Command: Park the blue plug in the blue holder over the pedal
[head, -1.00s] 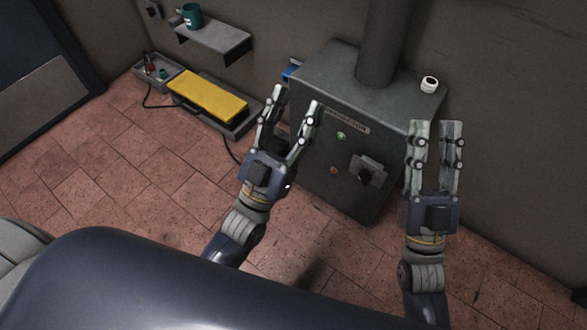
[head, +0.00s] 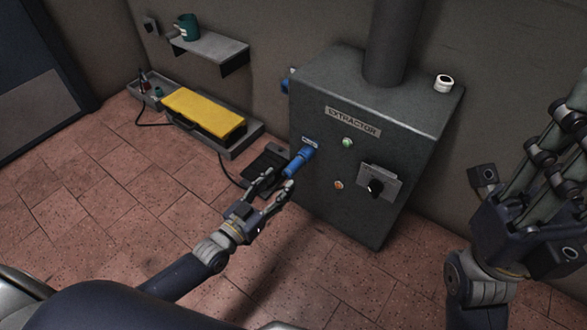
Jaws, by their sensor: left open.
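The blue plug (head: 299,163) sticks out from the front of the grey extractor cabinet (head: 322,200), under a small blue label. My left gripper (head: 280,179) is open, with its fingertips at the plug's near end. Whether they touch it I cannot tell. A blue fitting, which looks like the blue holder (head: 285,85), shows at the cabinet's upper left side and is mostly hidden by the cabinet. The black pedal (head: 262,163) lies on the floor left of the cabinet, below that fitting. My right gripper (head: 572,115) is at the right edge, partly cut off.
The cabinet front has a green button (head: 348,142), an orange button (head: 339,185) and a dark rotary switch (head: 376,186). A yellow-topped case (head: 204,107) in a grey tray and a wall shelf (head: 212,50) with a teal mug stand left. The floor in front is clear.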

